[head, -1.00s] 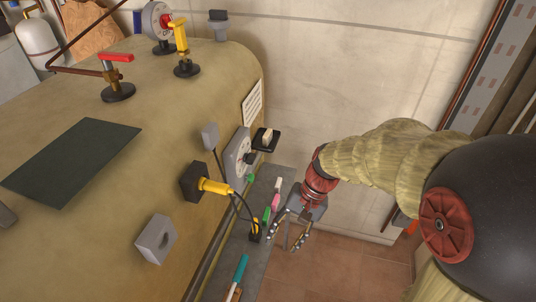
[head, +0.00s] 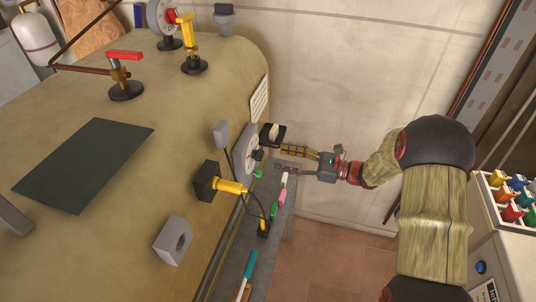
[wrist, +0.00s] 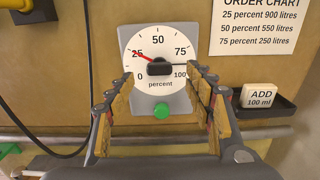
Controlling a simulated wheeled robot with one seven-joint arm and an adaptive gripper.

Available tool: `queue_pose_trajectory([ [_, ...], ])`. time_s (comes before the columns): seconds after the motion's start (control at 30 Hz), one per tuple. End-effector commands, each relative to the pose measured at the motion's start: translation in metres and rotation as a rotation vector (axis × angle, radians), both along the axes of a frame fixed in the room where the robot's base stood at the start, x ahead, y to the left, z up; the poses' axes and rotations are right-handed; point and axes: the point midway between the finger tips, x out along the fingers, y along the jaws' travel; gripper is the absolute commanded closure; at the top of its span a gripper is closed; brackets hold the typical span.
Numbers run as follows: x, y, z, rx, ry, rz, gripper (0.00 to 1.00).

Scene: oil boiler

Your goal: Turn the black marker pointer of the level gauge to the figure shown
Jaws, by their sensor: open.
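The level gauge (wrist: 133,61) is a grey plate with a white percent dial marked 0 to 100, on the tan boiler. It shows edge-on in the head view (head: 243,150). Its red needle (wrist: 145,56) points at about 25. The black marker pointer (wrist: 159,68) has a block-shaped knob at the dial's centre, and its thin black line runs right, slightly above the 100 mark. My gripper (wrist: 161,77) is open, its fingers either side of the knob in the wrist view. In the head view my gripper (head: 280,159) is right of the gauge, apparently short of it.
An order chart (wrist: 258,27) pairs 25, 50 and 75 percent with litres. A black shelf (wrist: 279,112) right of the gauge holds an ADD 100 ml block (wrist: 258,96). A green button (wrist: 162,109) sits under the dial. Markers lie on the grey ledge (head: 233,262) below.

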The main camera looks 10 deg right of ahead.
Motion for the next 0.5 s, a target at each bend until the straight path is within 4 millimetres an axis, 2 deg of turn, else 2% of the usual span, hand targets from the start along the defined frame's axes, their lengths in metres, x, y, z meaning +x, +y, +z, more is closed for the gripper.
queue_pose_trajectory([
  [0.3, 0.017, 0.046, -0.001, -0.003, -0.001, 0.004, 0.47],
  [0.5, 0.024, 0.061, 0.000, -0.004, -0.001, 0.003, 0.47],
])
